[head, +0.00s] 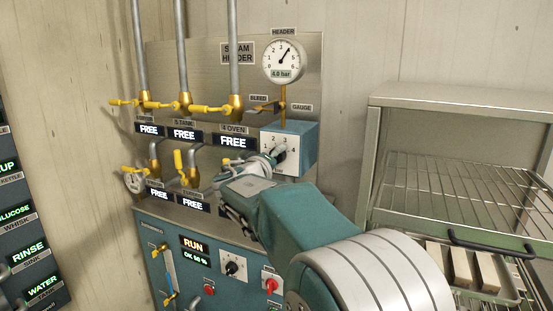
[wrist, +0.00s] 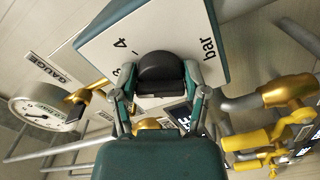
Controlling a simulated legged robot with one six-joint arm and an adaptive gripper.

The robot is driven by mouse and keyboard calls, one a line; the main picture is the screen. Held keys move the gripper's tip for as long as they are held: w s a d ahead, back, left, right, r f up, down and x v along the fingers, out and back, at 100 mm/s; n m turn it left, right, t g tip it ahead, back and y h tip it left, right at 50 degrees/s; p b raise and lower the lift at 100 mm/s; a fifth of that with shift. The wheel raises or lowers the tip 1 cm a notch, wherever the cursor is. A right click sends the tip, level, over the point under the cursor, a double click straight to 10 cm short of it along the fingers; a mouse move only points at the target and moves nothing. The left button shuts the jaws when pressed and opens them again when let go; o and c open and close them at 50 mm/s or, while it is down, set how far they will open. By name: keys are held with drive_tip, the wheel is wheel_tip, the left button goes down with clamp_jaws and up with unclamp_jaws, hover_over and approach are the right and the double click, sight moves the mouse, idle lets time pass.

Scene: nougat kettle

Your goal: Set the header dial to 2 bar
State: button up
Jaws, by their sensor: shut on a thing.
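The header dial is a black knob (head: 279,154) on the white face of a teal box (head: 304,142) below the header gauge. In the wrist view the knob (wrist: 160,72) sits between the fingers of my gripper (wrist: 161,85), one finger on each side, closed on it. The white face (wrist: 120,50) shows "4" and "bar" there; other numbers are partly hidden. In the head view my gripper (head: 270,160) covers the lower left of the dial, so where the knob points is unclear. The round header gauge (head: 285,58) reads 4.0 bar on its display.
Yellow-handled valves (head: 235,106) and grey pipes (head: 183,45) stand left of the dial, with FREE displays (head: 185,134) below them. A control panel with a RUN display (head: 195,246) is underneath. A metal rack (head: 450,200) with wire shelves stands at the right.

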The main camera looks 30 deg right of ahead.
drive_tip(key=n, duration=0.4)
drive_tip(key=shift+f+n, duration=0.1)
drive_tip(key=shift+n, duration=0.3)
drive_tip(key=n, duration=0.4)
drive_tip(key=shift+n, duration=0.3)
drive_tip(key=o, duration=1.1)
drive_tip(key=shift+w, duration=0.15)
drive_tip(key=shift+o, duration=0.2)
drive_tip(key=shift+a, duration=0.1)
drive_tip(key=shift+s+a, duration=0.25)
drive_tip(key=v, duration=1.1)
drive_tip(key=shift+a, duration=0.15)
